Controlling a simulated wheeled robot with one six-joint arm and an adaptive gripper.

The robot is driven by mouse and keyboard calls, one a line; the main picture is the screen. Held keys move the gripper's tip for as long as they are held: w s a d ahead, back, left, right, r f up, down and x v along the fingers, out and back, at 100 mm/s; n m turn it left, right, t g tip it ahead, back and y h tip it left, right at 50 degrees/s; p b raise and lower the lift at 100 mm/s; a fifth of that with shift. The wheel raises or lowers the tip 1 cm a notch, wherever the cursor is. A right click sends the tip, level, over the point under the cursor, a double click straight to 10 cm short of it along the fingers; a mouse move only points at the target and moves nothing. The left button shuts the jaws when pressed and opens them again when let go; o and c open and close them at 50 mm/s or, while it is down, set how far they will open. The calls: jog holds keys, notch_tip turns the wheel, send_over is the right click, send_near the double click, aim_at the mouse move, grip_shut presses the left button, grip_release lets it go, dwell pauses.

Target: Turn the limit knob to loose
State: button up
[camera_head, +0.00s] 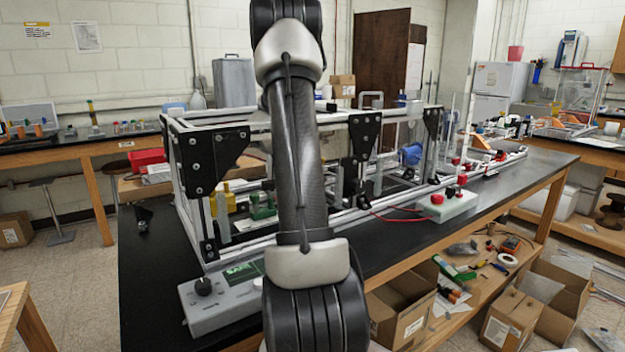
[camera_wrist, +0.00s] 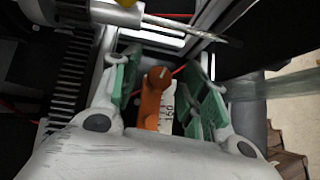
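In the wrist view my gripper (camera_wrist: 163,88) is open, with a green-padded finger on each side. An orange lever-like part with a rounded top (camera_wrist: 155,88) stands between the fingers, with a gap on both sides. A white label with dark marks (camera_wrist: 168,105) lies just right of it. I cannot tell for sure whether this orange part is the limit knob, nor read its setting. In the head view my arm covers the middle of the picture and my gripper is hidden. A black knob (camera_head: 203,286) sits on a grey control box (camera_head: 215,307) at the front left.
An aluminium extrusion frame with black corner plates (camera_head: 215,160) stands on the black bench (camera_head: 150,260). A white box with red knobs (camera_head: 447,206) and red wires is to the right. In the wrist view, a metal rod (camera_wrist: 195,30) crosses above the fingers.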

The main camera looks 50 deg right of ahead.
jog(key=v, duration=1.2)
